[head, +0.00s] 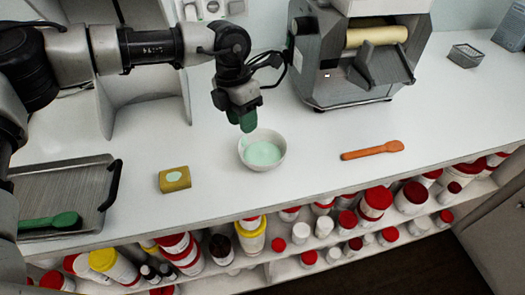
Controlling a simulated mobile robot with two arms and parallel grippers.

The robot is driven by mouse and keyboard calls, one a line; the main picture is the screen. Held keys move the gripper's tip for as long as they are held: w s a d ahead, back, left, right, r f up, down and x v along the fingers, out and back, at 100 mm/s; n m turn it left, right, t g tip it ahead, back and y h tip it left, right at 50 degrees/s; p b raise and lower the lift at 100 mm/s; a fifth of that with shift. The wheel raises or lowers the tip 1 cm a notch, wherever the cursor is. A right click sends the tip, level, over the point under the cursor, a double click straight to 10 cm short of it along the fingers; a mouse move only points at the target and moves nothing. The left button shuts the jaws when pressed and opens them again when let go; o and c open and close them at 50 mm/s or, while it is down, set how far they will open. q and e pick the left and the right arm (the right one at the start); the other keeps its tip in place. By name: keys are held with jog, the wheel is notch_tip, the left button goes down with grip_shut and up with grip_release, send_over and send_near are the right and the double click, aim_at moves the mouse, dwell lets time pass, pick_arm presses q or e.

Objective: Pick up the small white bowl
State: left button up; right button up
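The small white bowl (266,168) stands upright on the white counter near the middle of the head view. It holds pale green cream (263,152). My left gripper (248,122) points down with green fingertips just behind and above the bowl's far left rim. The fingertips overlap in this view, so I cannot tell whether they are open or shut, or whether they touch the rim. My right gripper is not in view.
A yellow block (175,179) lies left of the bowl, and an orange spatula (372,150) lies to the right. A grey roller mill (335,75) stands behind. A metal tray (95,170) with a green spatula (50,221) is at left. Shelves of jars (250,234) sit below the counter edge.

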aim_at(250, 141)
pick_arm(q)
jog(key=f, duration=0.2)
jog(key=d+f+p, duration=0.1)
jog(key=f, duration=0.2)
jog(key=shift+f, duration=0.1)
grip_shut()
